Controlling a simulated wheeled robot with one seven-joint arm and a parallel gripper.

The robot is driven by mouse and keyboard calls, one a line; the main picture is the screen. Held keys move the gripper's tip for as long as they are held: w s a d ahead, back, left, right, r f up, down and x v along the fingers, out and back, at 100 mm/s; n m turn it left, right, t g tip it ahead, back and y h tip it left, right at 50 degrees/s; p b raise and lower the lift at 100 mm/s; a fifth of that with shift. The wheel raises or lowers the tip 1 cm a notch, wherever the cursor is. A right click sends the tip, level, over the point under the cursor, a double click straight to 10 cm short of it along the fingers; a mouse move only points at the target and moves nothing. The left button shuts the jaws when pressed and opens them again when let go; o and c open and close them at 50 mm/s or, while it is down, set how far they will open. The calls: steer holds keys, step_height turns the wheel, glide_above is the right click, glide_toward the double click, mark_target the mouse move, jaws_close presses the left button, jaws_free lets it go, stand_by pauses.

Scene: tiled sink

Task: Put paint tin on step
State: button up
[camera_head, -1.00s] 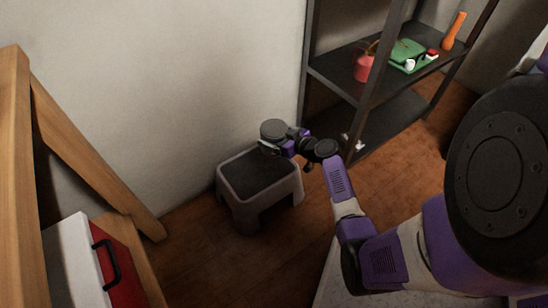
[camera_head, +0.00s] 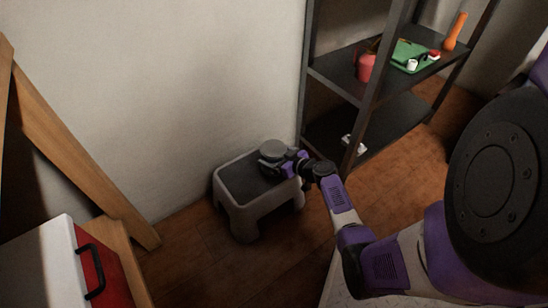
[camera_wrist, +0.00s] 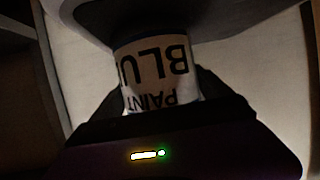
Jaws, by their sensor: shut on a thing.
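The paint tin (camera_head: 272,148) is a small can with a grey top. In the wrist view its white label (camera_wrist: 155,72) shows dark letters upside down. The step (camera_head: 236,182) is a low light-grey stool with a dark top, standing on the floor by the wall. My gripper (camera_head: 283,163) comes in from the right and is shut on the tin. The tin appears upright over the right rear part of the step's top. I cannot tell whether its base touches the top, as the gripper hides part of it.
A dark metal shelf unit (camera_head: 372,95) stands right of the step, with a pink pot (camera_head: 366,68) and a green item (camera_head: 410,54) on it. A wooden frame (camera_head: 80,150) and a red and white box (camera_head: 50,262) are at left. Brown floor shows in front of the step.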

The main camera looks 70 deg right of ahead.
steer(key=shift+d, duration=0.1)
steer(key=o, duration=1.8)
steer(key=shift+o, duration=0.2)
steer(key=shift+s+a+r, duration=0.2)
steer(key=shift+r, duration=0.05)
steer(key=p+v, duration=0.4)
steer(key=v, duration=0.7)
steer(key=s+a+f+g+y, duration=0.1)
steer(key=a, duration=1.1)
steer(key=s+a+f+g, duration=0.1)
steer(key=a+g, duration=0.1)
steer(key=a, duration=1.1)
steer(key=s+a+r+n+t+y, duration=0.1)
steer(key=s+a+r+t, duration=0.1)
steer(key=r, duration=0.7)
steer(key=s+a+r+n+t+y, duration=0.1)
steer(key=s+a+r+n, duration=0.1)
steer(key=s+a+r, duration=0.2)
steer(key=s+a+r+n+t+y, duration=0.1)
steer(key=s+a+r, duration=0.3)
steer(key=r, duration=1)
steer(key=a+t+y, duration=0.1)
steer(key=a, duration=0.2)
steer(key=shift+a+r+t, duration=0.15)
steer(key=shift+r+t, duration=0.15)
steer(key=shift+r, duration=0.05)
